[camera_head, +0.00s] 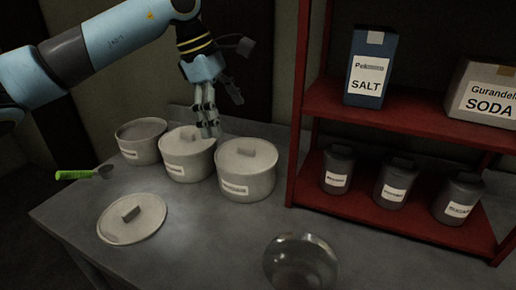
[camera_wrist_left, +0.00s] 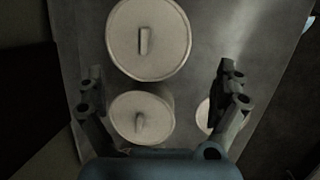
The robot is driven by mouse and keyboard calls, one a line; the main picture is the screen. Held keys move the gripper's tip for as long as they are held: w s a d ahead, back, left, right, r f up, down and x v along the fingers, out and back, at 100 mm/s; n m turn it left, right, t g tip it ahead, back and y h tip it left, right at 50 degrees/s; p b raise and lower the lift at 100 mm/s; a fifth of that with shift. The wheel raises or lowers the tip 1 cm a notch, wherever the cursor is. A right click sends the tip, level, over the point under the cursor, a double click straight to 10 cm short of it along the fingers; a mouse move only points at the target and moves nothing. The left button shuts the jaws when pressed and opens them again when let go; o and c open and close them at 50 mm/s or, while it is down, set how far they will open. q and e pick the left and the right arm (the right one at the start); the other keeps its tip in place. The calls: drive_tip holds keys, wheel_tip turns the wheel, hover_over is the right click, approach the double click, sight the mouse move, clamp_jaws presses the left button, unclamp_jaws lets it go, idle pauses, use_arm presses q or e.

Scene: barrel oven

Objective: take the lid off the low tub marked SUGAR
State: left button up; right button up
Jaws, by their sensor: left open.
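Three low pale tubs stand in a row on the grey table in the head view. The left tub (camera_head: 141,151) has no lid on; the middle tub (camera_head: 189,171) and the right tub (camera_head: 247,187) wear lids with bar handles. Their label words are too blurred to read, so I cannot tell which is marked SUGAR. A loose lid (camera_head: 132,218) lies on the table in front. My left gripper (camera_head: 216,112) is open and empty, pointing down over the middle and right tubs. The left wrist view shows two round lids with bar handles, one large (camera_wrist_left: 165,62) and one smaller (camera_wrist_left: 153,133).
A red shelf (camera_head: 400,122) at the right holds a blue SALT box (camera_head: 367,88), a SODA box (camera_head: 487,100) and three dark canisters, the rightmost (camera_head: 458,195) labelled SUGAR. A glass bowl (camera_head: 300,262) stands at the table's front. A green-handled scoop (camera_head: 76,174) is at the left edge.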

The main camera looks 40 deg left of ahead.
sight(241, 162)
use_arm(q)
wheel_tip(241, 162, down, 2)
drive_tip(key=shift+f, duration=0.15)
drive_tip(key=x, duration=0.2)
drive_tip(key=shift+f+p, duration=0.3)
drive_tip(key=shift+f, duration=0.1)
drive_tip(key=x, duration=0.1)
drive_tip(key=p+x, duration=0.1)
drive_tip(key=x, duration=0.2)
drive_tip(key=shift+s+d+f, duration=0.2)
drive_tip(key=shift+d+f, duration=0.05)
drive_tip(key=shift+d, duration=0.05)
drive_tip(key=shift+w+f, duration=0.15)
drive_tip(key=shift+f, duration=0.2)
use_arm(e)
drive_tip(key=shift+w+a+r, duration=0.15)
drive_tip(key=shift+a+r, duration=0.05)
drive_tip(key=shift+r, duration=0.75)
use_arm(q)
drive_tip(key=shift+c, duration=0.4)
drive_tip(key=c, duration=0.9)
use_arm(e)
drive_tip(key=shift+d, duration=0.15)
